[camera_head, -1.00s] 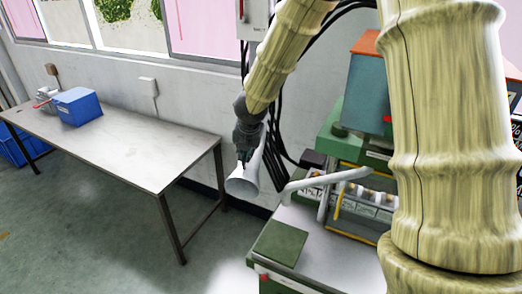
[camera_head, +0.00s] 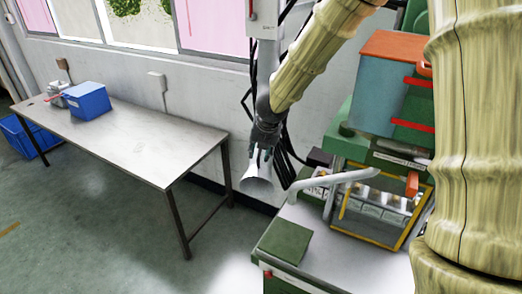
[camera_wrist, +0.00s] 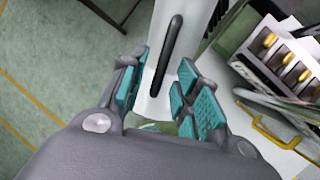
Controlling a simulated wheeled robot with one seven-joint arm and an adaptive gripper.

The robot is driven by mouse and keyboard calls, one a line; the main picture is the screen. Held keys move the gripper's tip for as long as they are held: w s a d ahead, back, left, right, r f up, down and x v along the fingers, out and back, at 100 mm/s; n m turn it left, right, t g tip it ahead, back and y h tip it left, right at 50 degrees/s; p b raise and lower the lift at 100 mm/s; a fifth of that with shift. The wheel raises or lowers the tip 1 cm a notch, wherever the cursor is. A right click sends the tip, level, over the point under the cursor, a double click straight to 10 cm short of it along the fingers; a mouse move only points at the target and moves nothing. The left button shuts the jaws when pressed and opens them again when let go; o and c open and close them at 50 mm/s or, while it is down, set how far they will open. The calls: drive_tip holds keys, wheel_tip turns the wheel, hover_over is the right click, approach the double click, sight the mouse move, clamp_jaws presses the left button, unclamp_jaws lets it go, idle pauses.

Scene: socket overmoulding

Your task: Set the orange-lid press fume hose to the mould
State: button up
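The fume hose's white funnel-shaped hood (camera_head: 257,176) hangs left of the orange-lid press (camera_head: 397,49), with its wide mouth downward. My gripper (camera_head: 266,152) is at the upper end of the hood. In the wrist view, the teal-padded fingers of my gripper (camera_wrist: 159,88) stand apart on either side of the white hood (camera_wrist: 160,28) and its dark handle (camera_wrist: 168,52). A gap shows between handle and pads; contact with the white body is unclear. The mould area (camera_head: 378,208) is behind a yellow-framed clear guard, partly visible.
A white bent tube (camera_head: 335,181) juts out in front of the press. A green block (camera_head: 284,243) sits on the press's pale bench (camera_head: 322,247). A table (camera_head: 150,150) with a blue bin (camera_head: 88,101) stands at left. Floor in front of it is clear.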

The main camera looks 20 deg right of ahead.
drive_tip(key=v, duration=1.2)
drive_tip(key=shift+c, duration=0.5)
